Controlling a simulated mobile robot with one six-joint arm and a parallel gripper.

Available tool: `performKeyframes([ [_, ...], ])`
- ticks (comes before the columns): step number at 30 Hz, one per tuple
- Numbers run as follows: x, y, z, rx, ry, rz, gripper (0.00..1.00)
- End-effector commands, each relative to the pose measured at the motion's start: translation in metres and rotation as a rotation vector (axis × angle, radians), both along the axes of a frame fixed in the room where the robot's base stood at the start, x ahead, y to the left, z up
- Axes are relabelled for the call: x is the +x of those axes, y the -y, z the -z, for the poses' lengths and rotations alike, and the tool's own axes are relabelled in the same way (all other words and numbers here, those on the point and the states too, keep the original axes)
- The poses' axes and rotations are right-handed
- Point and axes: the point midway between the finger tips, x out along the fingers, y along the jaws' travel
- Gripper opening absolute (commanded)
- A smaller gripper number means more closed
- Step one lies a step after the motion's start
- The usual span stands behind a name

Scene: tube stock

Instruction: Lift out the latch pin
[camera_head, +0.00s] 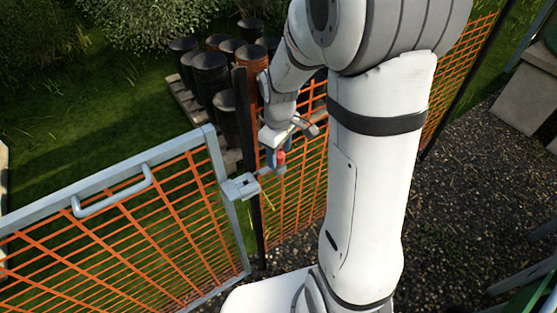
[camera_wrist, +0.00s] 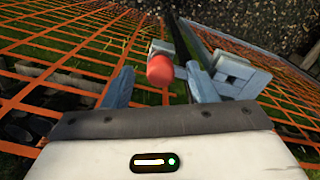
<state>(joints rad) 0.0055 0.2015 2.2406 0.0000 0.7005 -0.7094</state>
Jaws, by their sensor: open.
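The latch pin shows a red, rounded knob (camera_wrist: 160,71) in the wrist view; a bit of the red (camera_head: 281,157) also shows beside my gripper in the head view. A grey latch piece (camera_wrist: 162,47) is seen just beyond the knob; the pin's shaft is hidden. My gripper (camera_head: 274,160) is open. In the wrist view its two fingers (camera_wrist: 158,76) stand left and right of the knob, with the knob between them, nearer the right finger. I cannot tell whether either finger touches it. The grey gate latch bracket (camera_head: 240,187) sits left of my gripper.
A grey-framed gate (camera_head: 212,160) with orange mesh and a handle (camera_head: 112,192) stands at left. A dark post (camera_head: 246,150) stands behind the latch, with orange mesh fence (camera_head: 300,190) beyond it.

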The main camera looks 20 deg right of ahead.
Motion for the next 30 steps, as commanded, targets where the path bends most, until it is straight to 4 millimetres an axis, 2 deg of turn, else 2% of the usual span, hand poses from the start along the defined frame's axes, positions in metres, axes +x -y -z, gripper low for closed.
performKeyframes([
  [8,0.0,-0.0004,0.0034,0.0,0.001,-0.001,0.53],
  [26,0.0,-0.0009,0.003,0.0,0.001,-0.002,0.03],
  [30,0.0001,-0.0011,0.003,0.0,0.001,-0.002,0.03],
])
